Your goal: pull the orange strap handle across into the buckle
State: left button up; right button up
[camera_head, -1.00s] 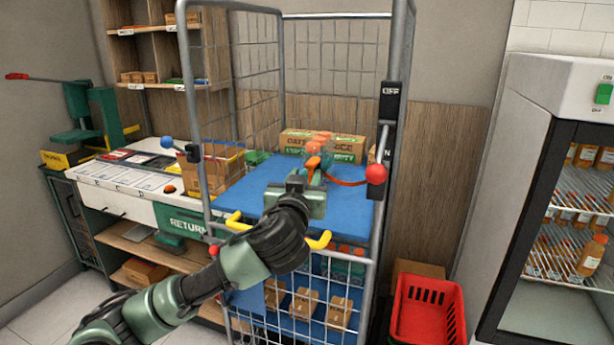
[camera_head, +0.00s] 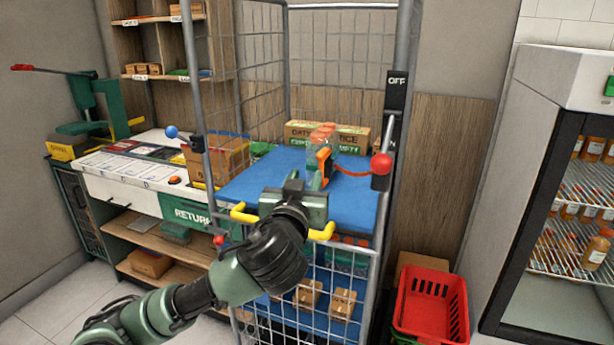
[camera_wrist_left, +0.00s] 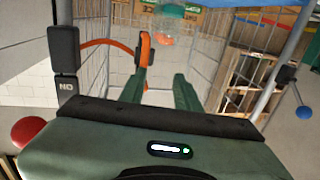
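The orange strap handle (camera_head: 324,166) stands above the blue shelf of the roll cage, just beyond my left gripper (camera_head: 306,186). Its orange strap (camera_head: 352,172) runs right to a black block with a red knob (camera_head: 381,164) on the right post. In the left wrist view my left gripper (camera_wrist_left: 160,78) is open, with a gap between its fingers. The handle (camera_wrist_left: 145,50) is at the tip of the left-hand finger; I cannot tell whether they touch. A black fitting (camera_head: 190,142) with a blue knob, perhaps the buckle, sits on the left post. My right gripper is not in view.
The wire cage posts (camera_head: 196,90) stand either side of the blue shelf (camera_head: 260,180). Clear orange-topped containers (camera_head: 322,138) and cardboard boxes (camera_head: 350,140) stand behind the handle. A yellow-ended bar (camera_head: 240,213) crosses the cage front. A red basket (camera_head: 432,302) stands right.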

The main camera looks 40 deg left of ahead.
pick_arm(q)
jog(key=shift+v, duration=1.6)
